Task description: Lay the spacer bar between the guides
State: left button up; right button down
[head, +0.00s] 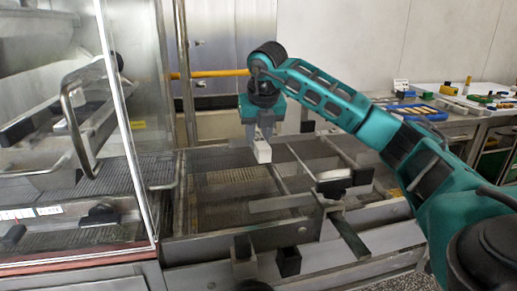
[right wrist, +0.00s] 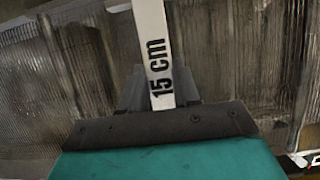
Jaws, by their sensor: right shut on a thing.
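My right gripper (head: 263,138) is shut on the white spacer bar (head: 262,152), which hangs below its fingers above the machine bed. Thin metal rails that look like the guides (head: 301,163) lie on the bed to the right of the gripper. The bar appears apart from them. My left gripper is not in view.
A clear-panelled enclosure (head: 140,120) with a curved handle stands at the left. A black-and-white knob-like part (head: 333,184) sits on the frame to the right. A bench (head: 470,118) with tools and small boxes stands at the back right. My right arm crosses the right side.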

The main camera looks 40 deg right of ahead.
aim_at(259, 139)
jog(key=shift+f, duration=1.7)
jog(key=c, duration=0.8)
grip_release()
jog(key=p+v, duration=0.1)
jog(key=v, duration=1.1)
jog(key=shift+s, duration=0.15)
